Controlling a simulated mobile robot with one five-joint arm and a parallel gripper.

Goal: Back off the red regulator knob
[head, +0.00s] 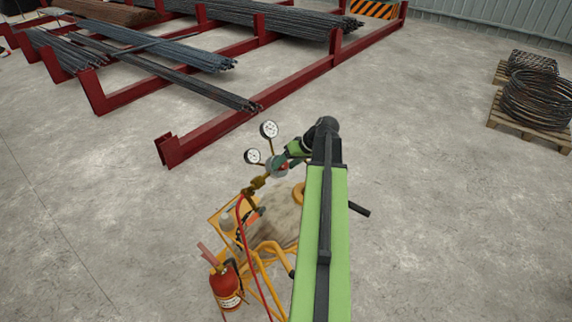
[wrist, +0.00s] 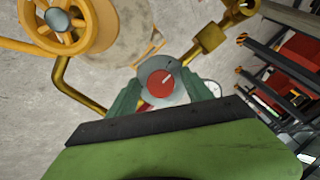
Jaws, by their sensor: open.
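The red regulator knob (wrist: 160,84) faces my wrist camera, with a pale pointer line towards its upper right. It sits on a round grey regulator body (wrist: 178,78) with brass fittings. My gripper (wrist: 162,82) is open, one green finger on each side of the knob. I cannot tell whether either finger touches it. In the head view my gripper (head: 283,160) is at the regulator, and the knob shows only as a small red patch (head: 285,167). Two white gauges (head: 269,129) (head: 252,156) stand on the regulator; a gauge is partly hidden behind the right finger in the wrist view.
A yellow cylinder cart (head: 268,247) with a red hose (head: 240,220) and a fire extinguisher (head: 226,288) stands below the regulator. A yellow handwheel (wrist: 65,22) is at upper left in the wrist view.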

